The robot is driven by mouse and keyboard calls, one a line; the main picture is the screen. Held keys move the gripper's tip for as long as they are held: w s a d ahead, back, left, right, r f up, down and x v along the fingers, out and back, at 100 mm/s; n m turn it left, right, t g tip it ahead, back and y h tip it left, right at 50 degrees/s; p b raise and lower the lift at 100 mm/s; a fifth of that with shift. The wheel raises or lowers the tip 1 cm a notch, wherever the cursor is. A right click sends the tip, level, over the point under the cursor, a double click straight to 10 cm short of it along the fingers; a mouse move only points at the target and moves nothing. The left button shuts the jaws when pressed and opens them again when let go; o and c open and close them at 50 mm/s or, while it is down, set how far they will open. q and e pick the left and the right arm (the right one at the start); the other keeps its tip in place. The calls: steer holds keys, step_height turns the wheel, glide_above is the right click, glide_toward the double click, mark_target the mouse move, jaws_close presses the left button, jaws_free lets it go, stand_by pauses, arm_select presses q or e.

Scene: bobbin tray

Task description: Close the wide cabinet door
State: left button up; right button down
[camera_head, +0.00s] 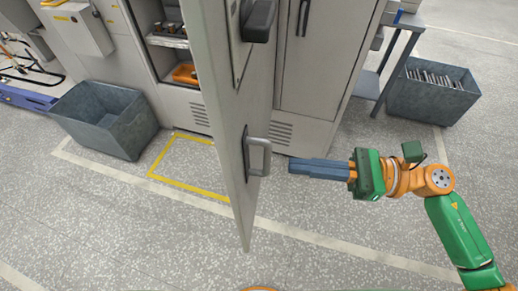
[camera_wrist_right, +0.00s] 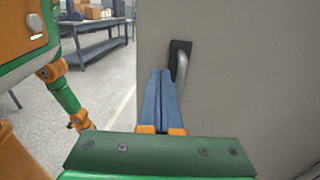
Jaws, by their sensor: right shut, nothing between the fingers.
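The wide cabinet door (camera_head: 222,120) is grey and stands open, swung out from the cabinet toward me, nearly edge-on in the head view. Its D-shaped handle (camera_head: 262,155) is on its right-hand face. My right gripper (camera_head: 291,165) has its blue fingers together and empty, pointing left at the door just right of the handle. In the right wrist view the door face (camera_wrist_right: 245,85) fills the right side, and the handle (camera_wrist_right: 182,62) lies just beyond the fingertips (camera_wrist_right: 161,73). I cannot tell whether they touch. My left gripper is not in view.
Behind the door are the open cabinet's shelves with an orange bin (camera_head: 185,74). A closed narrow door (camera_head: 325,55) stands to the right. Grey bins stand on the floor at left (camera_head: 105,120) and right (camera_head: 432,95). A yellow floor outline (camera_head: 180,188) lies left of the door.

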mark_target(240, 159)
steer(key=a+p, duration=0.1)
steer(key=a, duration=0.1)
steer(key=a+p, duration=0.1)
steer(key=a, duration=0.1)
steer(key=a+p, duration=0.1)
steer(key=a, duration=0.1)
steer(key=shift+w+a+r+p, duration=0.3)
steer(key=shift+w+a+r, duration=0.05)
steer(key=shift+w, duration=0.05)
steer(key=shift+w+a+f, duration=0.15)
steer(key=shift+a+f, duration=0.05)
steer(key=shift+a, duration=0.4)
steer(key=shift+f, duration=0.1)
